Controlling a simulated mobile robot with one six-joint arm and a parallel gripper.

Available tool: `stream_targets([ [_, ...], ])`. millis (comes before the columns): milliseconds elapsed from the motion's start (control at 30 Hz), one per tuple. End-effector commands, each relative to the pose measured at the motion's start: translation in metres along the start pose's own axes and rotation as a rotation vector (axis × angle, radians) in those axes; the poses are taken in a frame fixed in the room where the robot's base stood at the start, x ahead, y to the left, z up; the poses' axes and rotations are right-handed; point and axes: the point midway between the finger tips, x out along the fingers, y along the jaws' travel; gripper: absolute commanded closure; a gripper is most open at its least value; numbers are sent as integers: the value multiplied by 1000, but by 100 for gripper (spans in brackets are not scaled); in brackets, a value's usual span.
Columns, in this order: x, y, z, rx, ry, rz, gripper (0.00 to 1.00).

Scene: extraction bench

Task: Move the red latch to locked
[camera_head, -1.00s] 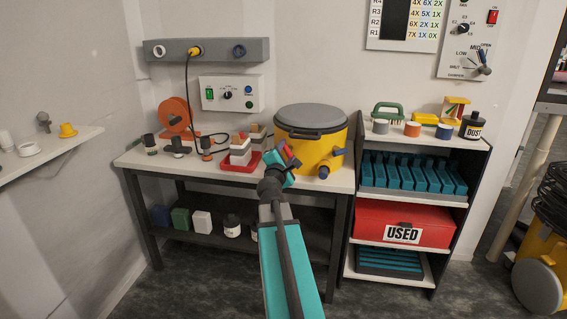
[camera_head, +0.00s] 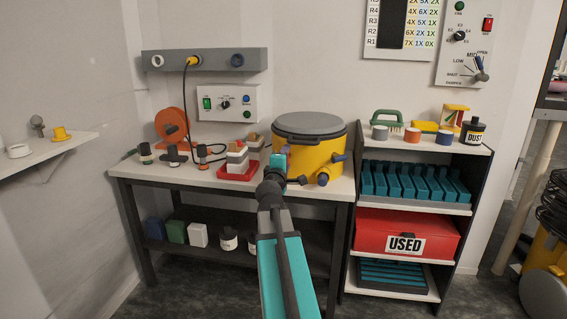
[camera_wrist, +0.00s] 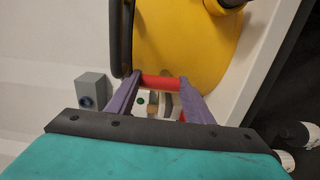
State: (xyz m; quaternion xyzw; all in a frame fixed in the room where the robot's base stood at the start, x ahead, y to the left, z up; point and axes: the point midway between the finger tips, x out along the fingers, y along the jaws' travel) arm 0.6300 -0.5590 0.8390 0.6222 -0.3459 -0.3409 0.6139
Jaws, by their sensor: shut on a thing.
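The yellow canister (camera_head: 322,157) with a grey lid (camera_head: 309,123) stands at the right end of the bench. My gripper (camera_head: 284,153) is at the canister's left front side, just below the lid. In the wrist view, the purple fingers of my gripper (camera_wrist: 160,95) are shut on the red latch (camera_wrist: 160,82), which shows as a short red bar between them. The yellow wall shows behind it in the wrist view (camera_wrist: 190,40). In the head view the latch is mostly hidden by my gripper, so I cannot read its position.
A red tray (camera_head: 238,173) with stacked blocks sits left of my gripper. A shelf (camera_head: 430,145) with bottles and teal parts stands right of the bench. A control box (camera_head: 228,103) hangs behind.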

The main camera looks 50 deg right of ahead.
Motion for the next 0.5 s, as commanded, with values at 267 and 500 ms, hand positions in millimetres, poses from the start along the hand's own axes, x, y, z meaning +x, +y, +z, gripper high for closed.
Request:
stream_targets([
  [267, 1, 1, 3, 3, -5, 0, 46],
  [500, 0, 0, 1, 1, -2, 0, 34],
])
